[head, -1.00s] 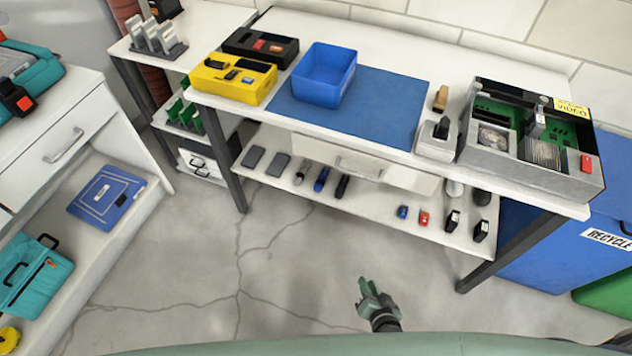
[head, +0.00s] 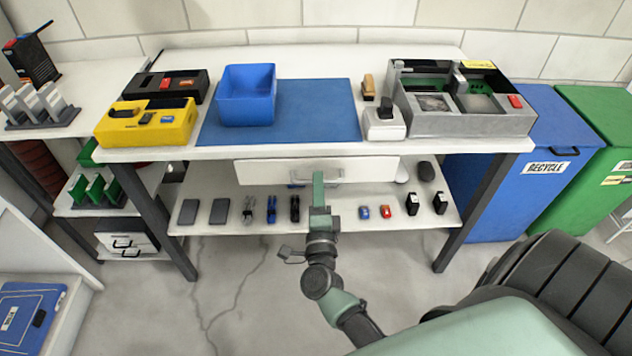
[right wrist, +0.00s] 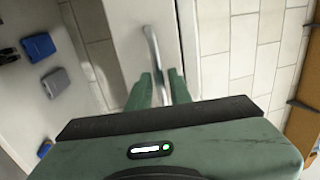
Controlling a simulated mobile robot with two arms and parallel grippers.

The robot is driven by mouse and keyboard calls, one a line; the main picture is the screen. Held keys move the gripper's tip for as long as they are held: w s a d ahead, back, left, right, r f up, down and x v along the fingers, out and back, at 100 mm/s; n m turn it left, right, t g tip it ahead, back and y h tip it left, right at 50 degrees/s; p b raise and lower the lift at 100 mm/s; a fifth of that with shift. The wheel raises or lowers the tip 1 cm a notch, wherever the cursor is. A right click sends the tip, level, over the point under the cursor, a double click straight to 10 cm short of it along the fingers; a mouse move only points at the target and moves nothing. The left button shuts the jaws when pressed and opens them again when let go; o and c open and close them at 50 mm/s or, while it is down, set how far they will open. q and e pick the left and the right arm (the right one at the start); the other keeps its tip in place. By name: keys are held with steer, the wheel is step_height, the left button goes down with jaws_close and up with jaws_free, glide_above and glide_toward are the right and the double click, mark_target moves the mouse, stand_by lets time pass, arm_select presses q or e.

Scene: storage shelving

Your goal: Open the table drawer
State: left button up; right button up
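The table drawer (head: 262,172) is a white front under the tabletop's front edge and looks shut. Its grey bar handle (head: 330,173) is at the middle of the front, partly hidden by my right gripper. My right gripper (head: 319,190) is raised in front of the drawer, at the handle. In the right wrist view the green fingers (right wrist: 161,80) stand apart, with the handle (right wrist: 153,50) running down into the space between them. I cannot tell whether they touch it. My left gripper is not in view.
The tabletop holds a blue bin (head: 247,95), a yellow box (head: 148,122) and a grey open case (head: 465,100). Several small items lie on the lower shelf (head: 345,215). A blue recycle bin (head: 510,200) stands at the right.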

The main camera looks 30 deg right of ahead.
steer(key=shift+w+d+r, duration=0.1)
steer(key=shift+w+d, duration=0.25)
steer(key=shift+w, duration=0.15)
jaws_close()
stand_by(1.2)
